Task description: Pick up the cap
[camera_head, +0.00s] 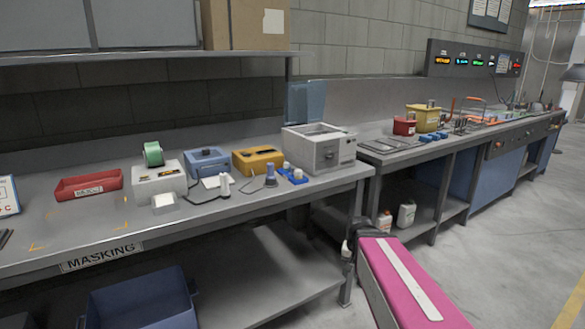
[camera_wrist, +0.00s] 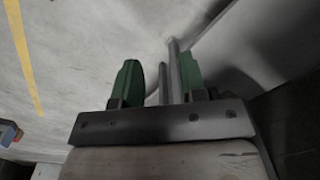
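I cannot make out with certainty which thing is the cap. My gripper (camera_wrist: 158,78) shows in the wrist view with two green fingers standing apart. It is open, and I see nothing held between them. Grey rods show behind the fingers. No small workbench item shows near the fingers in the wrist view.
A blue crate (camera_head: 142,305) is below. A second bench (camera_head: 405,150) stands right; open floor (camera_head: 500,240) lies in front of it.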

